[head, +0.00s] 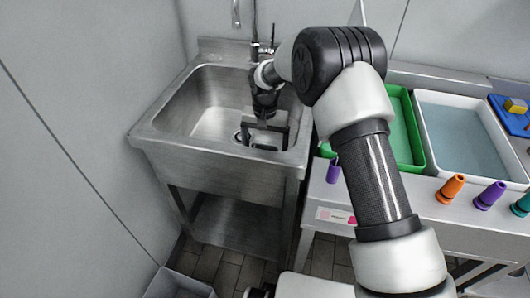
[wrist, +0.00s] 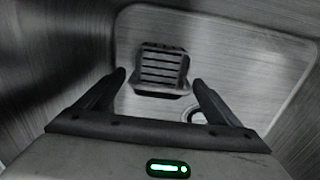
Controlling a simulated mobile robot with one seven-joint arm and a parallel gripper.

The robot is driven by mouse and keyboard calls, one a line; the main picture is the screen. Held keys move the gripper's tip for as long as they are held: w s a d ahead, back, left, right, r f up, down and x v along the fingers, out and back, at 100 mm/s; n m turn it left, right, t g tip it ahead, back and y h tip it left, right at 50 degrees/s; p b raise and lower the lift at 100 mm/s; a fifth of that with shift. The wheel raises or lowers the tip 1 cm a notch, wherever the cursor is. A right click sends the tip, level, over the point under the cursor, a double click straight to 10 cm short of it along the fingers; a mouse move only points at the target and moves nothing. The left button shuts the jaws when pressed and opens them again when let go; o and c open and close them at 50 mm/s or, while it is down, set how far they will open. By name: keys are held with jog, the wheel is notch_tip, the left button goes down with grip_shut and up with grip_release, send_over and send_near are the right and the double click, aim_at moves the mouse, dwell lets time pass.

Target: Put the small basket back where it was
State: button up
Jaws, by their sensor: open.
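My gripper (wrist: 159,80) is open and reaches down into the metal sink (head: 212,105). In the wrist view a small dark grey slotted basket (wrist: 162,72) lies on the sink floor. It shows between and slightly beyond my two fingertips, and nothing is gripped. A round drain hole (wrist: 197,116) is just right of the basket, partly hidden by my right finger. In the head view my gripper (head: 264,134) is low in the basin near the drain (head: 239,136). I cannot make out the basket clearly there behind my dark fingers.
The sink walls stand close around my gripper, with a tap (head: 258,45) behind.

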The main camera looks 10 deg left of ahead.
notch_tip(320, 180, up, 9)
jog(key=p, duration=0.1)
jog(key=shift+r, duration=0.15)
jog(key=shift+r, duration=0.1)
